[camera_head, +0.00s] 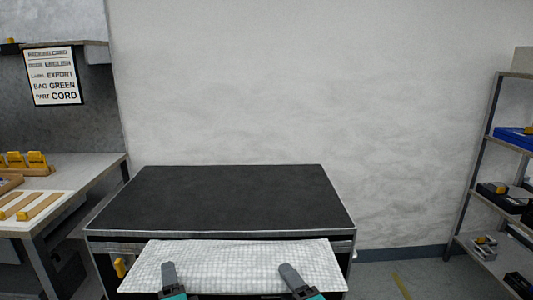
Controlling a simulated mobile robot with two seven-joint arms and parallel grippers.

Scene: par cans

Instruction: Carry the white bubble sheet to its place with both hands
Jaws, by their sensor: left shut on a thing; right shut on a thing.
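The white bubble sheet (235,262) is held flat and level in front of me, at the bottom of the head view. It overlaps the near edge of a black-topped table in the picture; I cannot tell its height against that edge. My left gripper (169,276) is shut on the sheet's near side, left of its middle. My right gripper (292,276) is shut on the near side, toward its right end. The lower parts of both grippers are cut off by the frame.
The black-topped table (225,198) is bare. A workbench (85,175) with yellow and wooden pieces stands at left, below a printed sign (53,76). A shelf rack (486,135) with blue and black bins stands at right. A yellow item (119,267) shows beside the sheet's left end.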

